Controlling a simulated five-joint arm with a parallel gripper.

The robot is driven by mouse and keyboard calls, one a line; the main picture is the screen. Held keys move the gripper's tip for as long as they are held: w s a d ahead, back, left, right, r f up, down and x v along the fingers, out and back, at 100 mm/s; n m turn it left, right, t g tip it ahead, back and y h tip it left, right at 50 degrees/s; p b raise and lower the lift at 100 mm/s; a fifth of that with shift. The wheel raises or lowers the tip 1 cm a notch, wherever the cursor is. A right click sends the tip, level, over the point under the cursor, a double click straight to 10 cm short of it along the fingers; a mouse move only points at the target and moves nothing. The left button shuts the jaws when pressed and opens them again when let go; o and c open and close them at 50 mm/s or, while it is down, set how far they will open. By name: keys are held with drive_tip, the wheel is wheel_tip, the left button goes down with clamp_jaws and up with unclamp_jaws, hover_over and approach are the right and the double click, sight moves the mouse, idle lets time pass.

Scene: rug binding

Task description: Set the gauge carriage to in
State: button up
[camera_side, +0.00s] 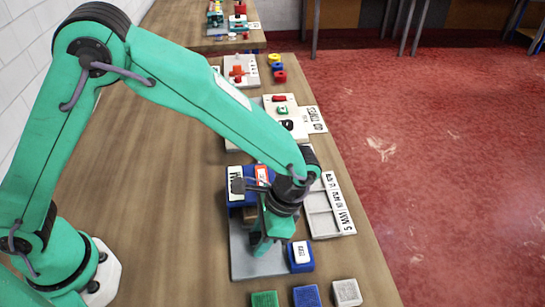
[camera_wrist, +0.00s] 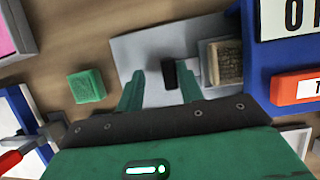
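My gripper (camera_wrist: 160,70) is open in the wrist view, with its two green fingers apart. A small black knob (camera_wrist: 169,74) shows between the fingers, nearer the right one, with no clear grip on it. It may be the handle of the gauge carriage. A speckled tan block (camera_wrist: 223,61) sits just right of it, with a pale strip between them. All are over a grey plate (camera_wrist: 130,48). In the side view my gripper (camera_side: 262,243) points down over the grey plate (camera_side: 243,262) and hides the knob. A blue housing (camera_side: 236,200) with white and orange-red labels stands behind it.
A blue block with a white label (camera_side: 301,257) sits right of the plate. Green (camera_side: 264,299), blue (camera_side: 307,297) and grey (camera_side: 346,292) blocks lie in front. A grey compartment tray (camera_side: 322,215) is at right. More fixtures stand farther back. The table's left side is bare.

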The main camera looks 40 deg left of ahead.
drive_tip(key=s+d, duration=0.3)
drive_tip(key=shift+s+d+r, duration=0.1)
drive_tip(key=shift+s+d, duration=0.15)
drive_tip(key=shift+s, duration=0.05)
drive_tip(key=v, duration=0.8)
drive_tip(key=w+a+r+n+t+h, duration=0.2)
drive_tip(key=a+r, duration=0.5)
drive_tip(key=a, duration=0.1)
drive_tip(key=s+a+r+n+t, duration=0.3)
drive_tip(key=a+r, duration=0.1)
drive_tip(key=a, duration=0.6)
drive_tip(key=s+a+r+n+t+h, duration=0.1)
drive_tip(key=s+a+r+n+t, duration=0.2)
drive_tip(key=a, duration=0.7)
drive_tip(key=shift+s+a+r, duration=0.15)
drive_tip(key=shift+s+r, duration=0.35)
drive_tip(key=shift+s, duration=0.1)
